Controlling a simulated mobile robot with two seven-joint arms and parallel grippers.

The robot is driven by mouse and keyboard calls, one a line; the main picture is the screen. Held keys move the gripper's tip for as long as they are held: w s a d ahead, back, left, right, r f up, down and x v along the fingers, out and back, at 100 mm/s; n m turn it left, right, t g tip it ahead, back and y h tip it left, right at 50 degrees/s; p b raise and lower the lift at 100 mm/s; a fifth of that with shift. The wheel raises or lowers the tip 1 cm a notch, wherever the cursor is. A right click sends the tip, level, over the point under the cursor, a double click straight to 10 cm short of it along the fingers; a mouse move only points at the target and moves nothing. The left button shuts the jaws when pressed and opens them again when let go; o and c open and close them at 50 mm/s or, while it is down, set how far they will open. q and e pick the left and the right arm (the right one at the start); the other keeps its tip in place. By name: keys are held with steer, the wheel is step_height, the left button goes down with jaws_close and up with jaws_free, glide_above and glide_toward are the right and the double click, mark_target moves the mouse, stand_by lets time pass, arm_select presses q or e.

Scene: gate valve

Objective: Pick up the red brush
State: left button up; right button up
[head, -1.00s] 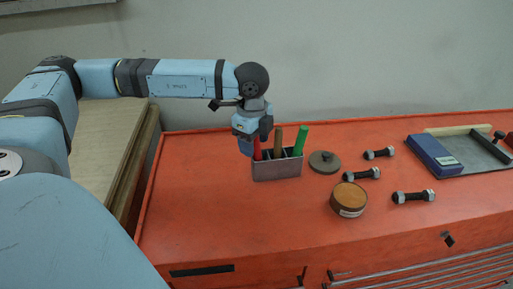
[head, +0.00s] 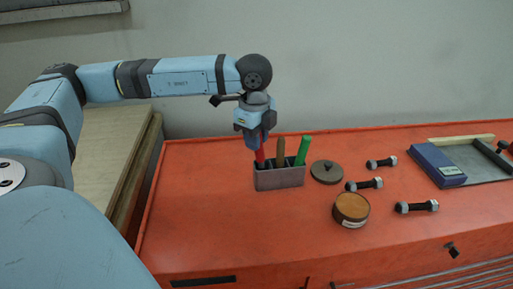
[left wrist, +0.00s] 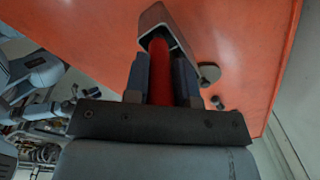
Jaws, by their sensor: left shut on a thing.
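The red brush (head: 260,157) stands in the left part of a grey metal holder (head: 279,179) on the orange bench top, its lower end hidden inside. My left gripper (head: 258,143) is above the holder and shut on the upper part of the red brush. In the left wrist view, the red brush (left wrist: 161,72) lies between the two fingers and runs down into the holder (left wrist: 166,22). A brown handle (head: 281,151) and a green handle (head: 302,151) stand in the same holder to its right. My right gripper is not in view.
A round grey lid (head: 326,171), a round tin with a brown top (head: 351,208) and several bolts (head: 381,162) lie right of the holder. A blue box (head: 437,165) is farther right by a grey plate. The bench left of the holder is clear.

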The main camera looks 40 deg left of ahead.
arm_select(q)
step_height(320, 180, up, 16)
steer(key=shift+r, duration=0.2)
steer(key=shift+d+f, duration=0.1)
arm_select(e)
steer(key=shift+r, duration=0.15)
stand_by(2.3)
